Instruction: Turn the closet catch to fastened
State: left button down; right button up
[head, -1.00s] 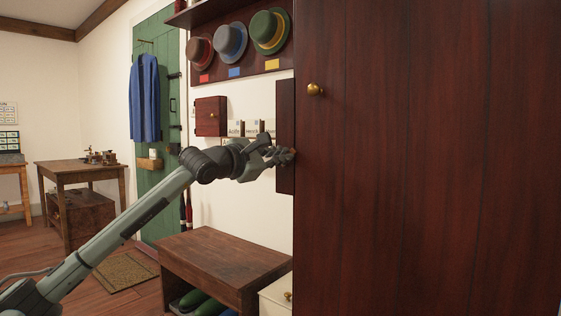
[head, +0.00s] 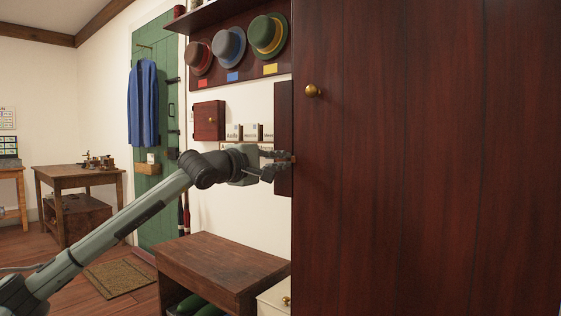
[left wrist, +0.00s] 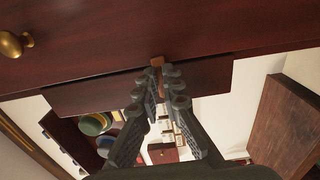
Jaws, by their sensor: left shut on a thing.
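The closet door (head: 430,190) is dark red-brown wood and fills the right of the head view. The closet catch (left wrist: 157,61) is a small lighter-brown block at the door's edge, beside a dark upright board (head: 284,105). My left gripper (head: 287,157) reaches in from the left to that edge. In the left wrist view its fingertips (left wrist: 166,72) are close together on the catch. The fingers partly hide the catch, so its exact angle is hard to tell. My right gripper is not in view.
A round brass knob (head: 313,91) sticks out of the door above the gripper. A small red-brown wall box (head: 209,121) and hats (head: 229,47) are on the wall to the left. A wooden bench (head: 222,262) stands below my left arm.

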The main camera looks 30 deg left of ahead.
pick_arm(q)
jog(key=shift+f+m, duration=0.1)
jog(key=shift+m, duration=0.2)
jog(key=c, duration=1.7)
grip_release()
jog(key=shift+s+a, duration=0.15)
jog(key=shift+s, duration=1.85)
jog(key=shift+s+a, duration=0.15)
jog(key=shift+s, duration=1.85)
jog(key=shift+s+a, duration=0.15)
jog(key=shift+s, duration=1.85)
